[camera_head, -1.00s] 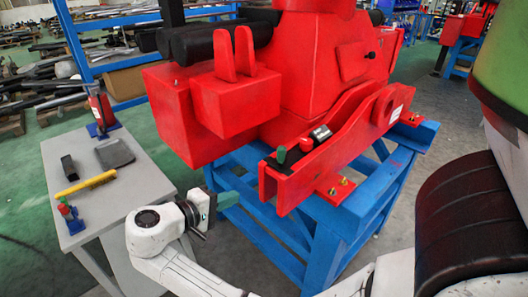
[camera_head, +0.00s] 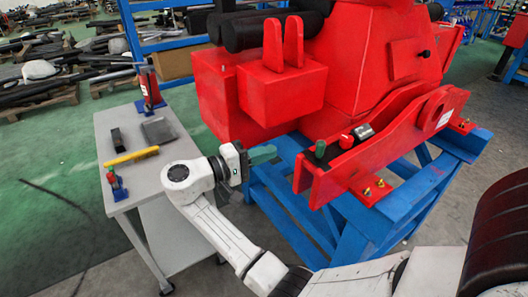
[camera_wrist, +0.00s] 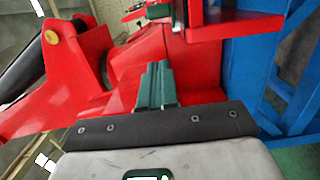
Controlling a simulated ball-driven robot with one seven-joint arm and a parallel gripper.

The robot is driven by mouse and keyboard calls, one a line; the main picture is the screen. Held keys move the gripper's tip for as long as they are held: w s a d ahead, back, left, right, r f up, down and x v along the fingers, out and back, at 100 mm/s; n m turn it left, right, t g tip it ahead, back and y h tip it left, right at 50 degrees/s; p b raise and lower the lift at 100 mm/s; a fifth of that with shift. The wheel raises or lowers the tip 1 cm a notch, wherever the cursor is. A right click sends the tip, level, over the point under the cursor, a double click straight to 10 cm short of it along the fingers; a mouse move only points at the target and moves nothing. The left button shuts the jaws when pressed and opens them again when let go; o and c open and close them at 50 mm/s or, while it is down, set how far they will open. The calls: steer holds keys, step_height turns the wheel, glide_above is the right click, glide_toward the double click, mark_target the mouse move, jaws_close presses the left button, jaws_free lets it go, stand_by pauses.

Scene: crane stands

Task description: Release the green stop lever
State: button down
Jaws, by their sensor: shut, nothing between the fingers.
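The green stop lever (camera_head: 320,149) stands upright at the near end of the red crane part, left of a red knob (camera_head: 346,141). My gripper (camera_head: 274,152) has green fingers, shut and empty, left of the lever and apart from it in the head view. The wrist view shows the closed fingers (camera_wrist: 155,72) pointing toward the red machine. A dark green piece (camera_wrist: 158,11) shows beyond them at the top. I cannot tell for sure whether it is the lever.
The red crane body (camera_head: 235,100) rests on a blue stand (camera_head: 350,235), close beside my gripper. A grey table (camera_head: 140,185) at left holds a yellow brush (camera_head: 132,156), a red and blue item (camera_head: 117,185) and a red extinguisher-like item (camera_head: 149,86). Green floor lies left of the table.

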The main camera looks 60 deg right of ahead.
mark_target(321, 144)
steer(key=s+d+p, duration=0.3)
steer(key=s+d, duration=0.2)
steer(key=s, duration=0.2)
steer(key=shift+s+d, duration=0.35)
steer(key=shift+s, duration=0.05)
